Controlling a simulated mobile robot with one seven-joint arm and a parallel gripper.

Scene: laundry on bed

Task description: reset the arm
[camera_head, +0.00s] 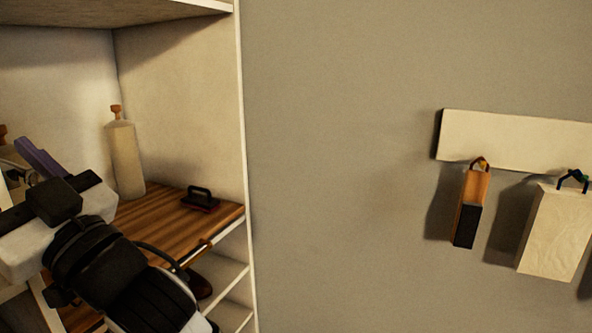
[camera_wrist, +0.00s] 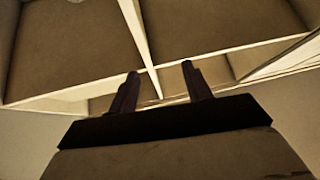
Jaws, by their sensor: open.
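My gripper (camera_wrist: 159,82) shows in the wrist view with its two dark fingers apart and nothing between them. Beyond the fingers are pale shelf panels. In the head view my arm reaches in from the lower left, in front of the shelf unit. One purple-grey finger of the gripper (camera_head: 40,160) shows at the left edge; the rest of the gripper is hard to make out there.
A shelf unit (camera_head: 180,95) stands at the left. Its wooden shelf (camera_head: 160,217) holds a pale bottle (camera_head: 125,160) and a dark handled object (camera_head: 200,199). A wall rack (camera_head: 515,139) at the right has hanging items. The wall between is bare.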

